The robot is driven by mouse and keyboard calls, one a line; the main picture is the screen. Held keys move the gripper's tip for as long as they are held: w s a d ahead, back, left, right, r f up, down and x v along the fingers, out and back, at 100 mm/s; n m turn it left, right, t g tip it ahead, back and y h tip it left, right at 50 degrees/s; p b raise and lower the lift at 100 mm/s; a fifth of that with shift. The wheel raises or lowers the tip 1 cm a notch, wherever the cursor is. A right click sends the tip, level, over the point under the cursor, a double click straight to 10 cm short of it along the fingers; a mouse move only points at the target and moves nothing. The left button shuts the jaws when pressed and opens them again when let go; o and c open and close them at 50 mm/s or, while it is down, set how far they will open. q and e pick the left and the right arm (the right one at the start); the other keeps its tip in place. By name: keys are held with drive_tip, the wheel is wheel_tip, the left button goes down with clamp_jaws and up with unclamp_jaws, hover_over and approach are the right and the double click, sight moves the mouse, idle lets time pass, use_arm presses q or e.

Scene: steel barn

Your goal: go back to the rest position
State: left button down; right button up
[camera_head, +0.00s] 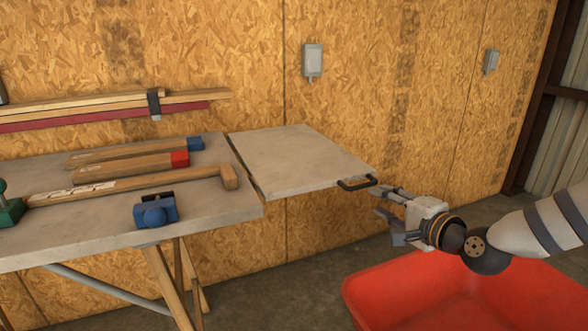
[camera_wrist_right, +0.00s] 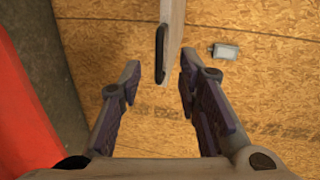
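My right gripper (camera_head: 377,201) is in front of the handle end of a grey panel, its two fingers spread apart. In the right wrist view the open fingers (camera_wrist_right: 160,88) point toward the panel's edge (camera_wrist_right: 172,25). The panel's black handle (camera_head: 356,183) is close to the fingertips; it also shows in the wrist view (camera_wrist_right: 159,53), lined up with the gap between the fingers. The fingers are not closed on it. The panel (camera_head: 290,155) lies level at the right end of the workbench. My left gripper is out of view.
The workbench (camera_head: 105,222) holds several wooden-handled tools and a blue vise-like tool (camera_head: 156,211). A red bin (camera_head: 365,290) stands on the floor below my right arm. An OSB wall (camera_head: 365,60) with grey boxes is behind. Floor shows between bench and bin.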

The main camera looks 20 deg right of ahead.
drive_tip(key=s+a+f+n+g+y+p, duration=0.1)
drive_tip(key=s+a+f+n+g, duration=0.4)
drive_tip(key=s+f, duration=0.4)
drive_tip(key=s+a+f+n+g+p, duration=0.1)
drive_tip(key=s+a+f+n+g, duration=0.25)
drive_tip(key=s+a+f, duration=0.5)
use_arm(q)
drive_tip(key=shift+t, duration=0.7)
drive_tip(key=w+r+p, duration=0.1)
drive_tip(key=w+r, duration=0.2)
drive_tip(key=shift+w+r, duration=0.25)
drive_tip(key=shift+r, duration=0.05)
use_arm(e)
drive_tip(key=s+f+n+g, duration=0.2)
drive_tip(key=s+g, duration=0.1)
drive_tip(key=s, duration=0.6)
drive_tip(key=s+a+f+n+g+h, duration=0.1)
drive_tip(key=s+f+n+g, duration=0.2)
drive_tip(key=s, duration=0.7)
drive_tip(key=s+a+f+n+g, duration=0.1)
drive_tip(key=s+f+n+g, duration=0.2)
drive_tip(key=s, duration=0.7)
drive_tip(key=shift+a+h, duration=0.25)
drive_tip(key=shift+h, duration=0.05)
